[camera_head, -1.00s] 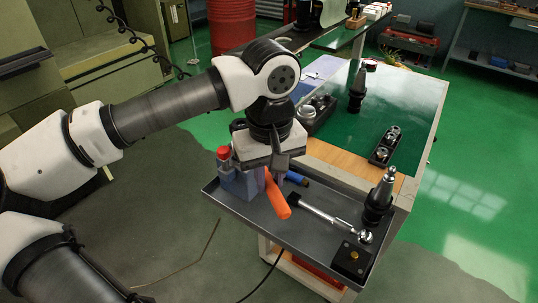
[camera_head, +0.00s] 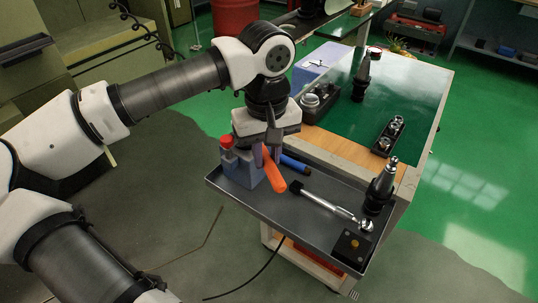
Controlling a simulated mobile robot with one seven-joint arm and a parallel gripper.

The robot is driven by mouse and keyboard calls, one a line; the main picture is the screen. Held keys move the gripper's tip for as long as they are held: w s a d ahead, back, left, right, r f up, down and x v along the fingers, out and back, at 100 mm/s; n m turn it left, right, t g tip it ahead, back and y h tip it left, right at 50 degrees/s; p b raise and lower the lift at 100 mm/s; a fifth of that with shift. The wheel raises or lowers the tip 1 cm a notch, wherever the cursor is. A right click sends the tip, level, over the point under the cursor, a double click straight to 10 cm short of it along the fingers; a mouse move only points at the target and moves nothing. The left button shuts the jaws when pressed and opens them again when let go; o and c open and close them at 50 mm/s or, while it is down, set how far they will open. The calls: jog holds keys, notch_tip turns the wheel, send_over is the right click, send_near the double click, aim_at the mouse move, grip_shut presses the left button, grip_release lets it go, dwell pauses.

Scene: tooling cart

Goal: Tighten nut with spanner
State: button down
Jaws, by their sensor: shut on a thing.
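My gripper (camera_head: 267,156) points down over the left end of the grey tray (camera_head: 320,237). It is shut on the orange handle (camera_head: 273,172), which hangs tilted, its lower end towards the silver tool. The rest of that tool is hidden by the fingers and wrist. A silver spanner-like tool (camera_head: 323,202) lies on the tray, its round head to the right. A black block (camera_head: 351,247) with a small brass-coloured round piece, perhaps the nut, sits at the tray's front right corner.
A blue-grey holder (camera_head: 246,170) with a red-topped item (camera_head: 226,142) stands left of my gripper. A blue handle (camera_head: 295,163) lies behind it. A dark tool holder (camera_head: 380,188) stands upright at the tray's right. The cart's green top (camera_head: 395,98) holds several parts behind.

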jog(key=shift+w+a, duration=0.25)
jog(key=shift+w, duration=0.4)
jog(key=shift+w+a, duration=0.25)
jog(key=shift+w, duration=0.45)
jog(key=shift+a, duration=0.1)
jog(key=shift+s+a+m+b, duration=0.2)
jog(key=shift+a+m+b, duration=0.15)
jog(key=shift+a+m, duration=0.25)
jog(key=shift+s+a+m, duration=0.1)
jog(key=shift+a+m, duration=0.45)
jog(key=shift+m, duration=0.05)
jog(key=shift+s+a+m, duration=0.1)
jog(key=shift+a+m, duration=0.5)
jog(key=shift+a, duration=0.1)
